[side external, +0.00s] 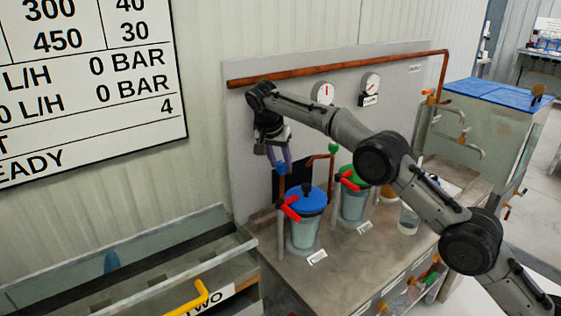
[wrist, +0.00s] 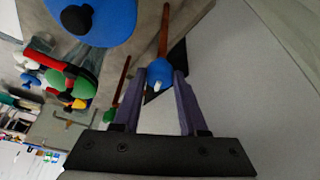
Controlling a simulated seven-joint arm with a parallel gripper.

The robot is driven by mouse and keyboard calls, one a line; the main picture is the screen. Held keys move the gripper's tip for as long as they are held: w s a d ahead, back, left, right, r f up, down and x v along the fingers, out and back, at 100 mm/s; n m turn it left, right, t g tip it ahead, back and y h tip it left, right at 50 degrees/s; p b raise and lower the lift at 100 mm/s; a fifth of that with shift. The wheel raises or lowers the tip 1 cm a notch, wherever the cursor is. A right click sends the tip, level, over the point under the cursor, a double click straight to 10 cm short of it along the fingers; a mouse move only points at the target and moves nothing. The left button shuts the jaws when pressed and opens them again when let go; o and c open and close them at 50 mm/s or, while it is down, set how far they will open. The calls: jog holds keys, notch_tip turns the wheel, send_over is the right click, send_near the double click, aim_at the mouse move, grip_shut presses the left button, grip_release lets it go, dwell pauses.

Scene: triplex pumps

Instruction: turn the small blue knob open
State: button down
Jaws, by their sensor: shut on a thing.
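The small blue knob (wrist: 159,73) sits at the end of a copper pipe and lies between my fingertips in the wrist view. It also shows in the side external view (side external: 282,169), just below my fingers. My gripper (wrist: 156,78) has two purple fingers shut on the knob, one on each side. In the side external view my gripper (side external: 281,163) points down at the knob from above. A small white mark shows on the knob in the wrist view. The fingers partly hide the knob's sides.
A canister with a large blue lid (side external: 306,199) and red handle stands just below and right of the knob. A green-lidded canister (side external: 355,178) stands further right. The grey back panel (side external: 240,140) with a copper pipe (side external: 340,67) and gauges rises close behind.

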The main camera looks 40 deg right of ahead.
aim_at(280, 164)
dwell(0.4)
jog(key=shift+c, duration=2.2)
grip_release()
jog(key=shift+v, duration=1.3)
jog(key=shift+s+a+r, duration=0.15)
jog(key=shift+a+r, duration=0.1)
jog(key=s+a, duration=0.5)
jog(key=a, duration=0.5)
jog(key=shift+a, duration=0.25)
